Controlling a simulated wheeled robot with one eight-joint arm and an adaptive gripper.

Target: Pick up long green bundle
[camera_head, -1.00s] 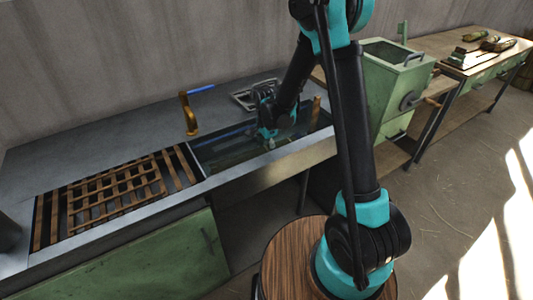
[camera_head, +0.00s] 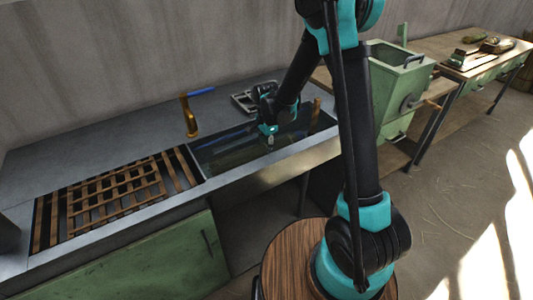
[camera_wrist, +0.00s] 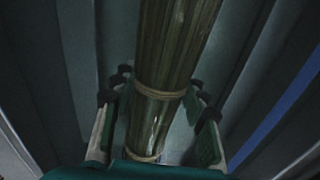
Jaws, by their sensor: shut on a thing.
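The long green bundle (camera_wrist: 180,40) fills the middle of the wrist view, greenish-brown stalks bound with pale ties. It runs from the top edge down between the fingers of my gripper (camera_wrist: 155,110). The gripper is shut on the bundle, with a finger on either side near one tie. In the head view my gripper (camera_head: 270,137) is low over the sink basin (camera_head: 225,152), near its right part. The bundle is hard to make out in the head view, dim inside the basin.
A brass tap with a blue handle (camera_head: 189,115) stands behind the basin. A wooden slatted rack (camera_head: 115,190) lies left of it. A green hopper machine (camera_head: 395,85) stands to the right, with a wooden table (camera_head: 465,50) beyond it. The basin walls surround the gripper closely.

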